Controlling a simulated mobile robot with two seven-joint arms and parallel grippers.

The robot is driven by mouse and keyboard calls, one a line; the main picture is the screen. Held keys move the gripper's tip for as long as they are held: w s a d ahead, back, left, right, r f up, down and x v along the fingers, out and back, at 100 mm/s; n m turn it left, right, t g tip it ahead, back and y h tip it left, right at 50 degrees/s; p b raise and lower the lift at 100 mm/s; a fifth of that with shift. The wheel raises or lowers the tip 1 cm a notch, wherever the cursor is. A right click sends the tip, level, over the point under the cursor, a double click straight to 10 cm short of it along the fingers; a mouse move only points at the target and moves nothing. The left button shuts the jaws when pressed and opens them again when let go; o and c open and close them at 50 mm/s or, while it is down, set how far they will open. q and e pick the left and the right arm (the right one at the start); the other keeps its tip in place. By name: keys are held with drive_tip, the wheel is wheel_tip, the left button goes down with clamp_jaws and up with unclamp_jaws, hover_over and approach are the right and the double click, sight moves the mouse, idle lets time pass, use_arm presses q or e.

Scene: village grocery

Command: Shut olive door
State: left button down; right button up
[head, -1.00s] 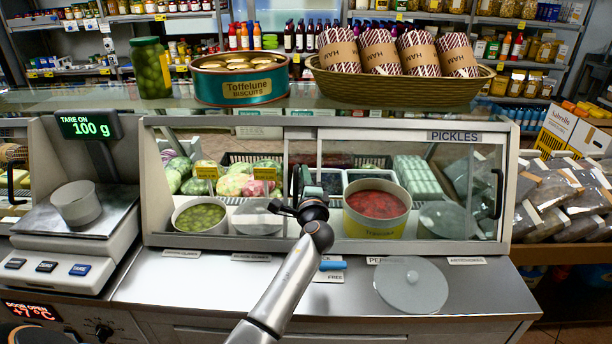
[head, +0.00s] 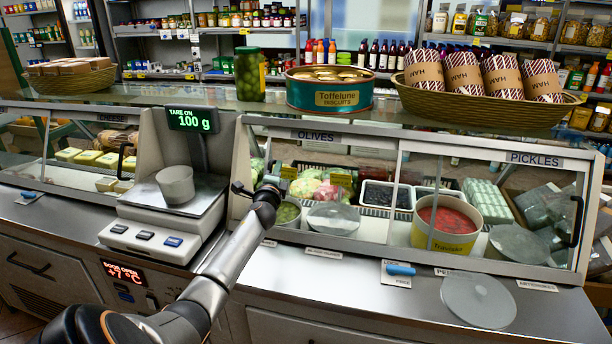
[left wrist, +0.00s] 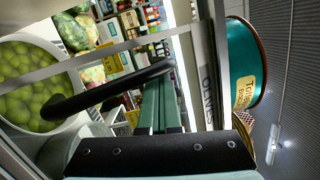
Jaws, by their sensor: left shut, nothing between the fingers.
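The olive door is the glass pane under the OLIVES label (head: 319,135) in the left part of the counter case. The label also shows at an angle in the left wrist view (left wrist: 207,95). My left gripper (head: 268,182) is shut and empty in front of the case's left end, partly covering the olive pot (head: 288,213). In the left wrist view its green fingers (left wrist: 163,105) lie together close to a curved black handle (left wrist: 110,88); I cannot tell whether they touch it. The olives (left wrist: 35,85) show beyond the handle. My right gripper is out of view.
A display (head: 124,273) reads DOOR OPEN, +7 °C. The scale (head: 165,220) stands left of my forearm. The pickles door (head: 490,205) has a black handle (head: 576,222) at right. A blue-handled lock (head: 400,269) and a lid (head: 478,300) lie on the front ledge.

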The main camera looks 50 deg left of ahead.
use_arm(q)
drive_tip(key=s+a, duration=0.4)
drive_tip(key=a, duration=0.3)
drive_tip(key=shift+s+b, duration=0.15)
drive_tip(key=shift+b, duration=0.2)
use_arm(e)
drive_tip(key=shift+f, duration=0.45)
use_arm(q)
drive_tip(key=shift+a+f, duration=0.1)
drive_tip(key=shift+a, duration=0.05)
drive_tip(key=shift+s, duration=0.15)
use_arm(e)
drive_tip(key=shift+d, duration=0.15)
